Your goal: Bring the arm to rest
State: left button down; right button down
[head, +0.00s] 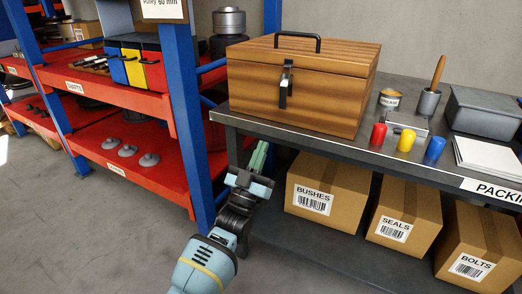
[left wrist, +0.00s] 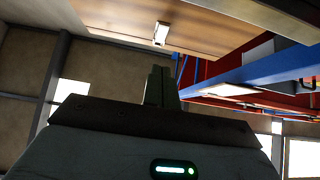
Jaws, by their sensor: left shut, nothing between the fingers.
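My left gripper (head: 259,156) is in the lower middle of the head view, in front of the left end of the packing bench (head: 330,142). Its green fingers point up and are shut with nothing between them. In the left wrist view the shut fingers (left wrist: 158,86) point toward the wooden case and its latch, apart from them as far as I can tell. The wooden case (head: 300,92) stands closed on the bench, with a black handle on top and a metal latch in front. My right gripper is not in view.
A red and blue shelf rack (head: 182,105) stands at the left. Red, yellow and blue small items (head: 405,140), a grey bin (head: 480,113) and white sheets (head: 490,157) lie on the bench. Cardboard boxes (head: 325,187) stand beneath. The floor (head: 90,225) at the left is clear.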

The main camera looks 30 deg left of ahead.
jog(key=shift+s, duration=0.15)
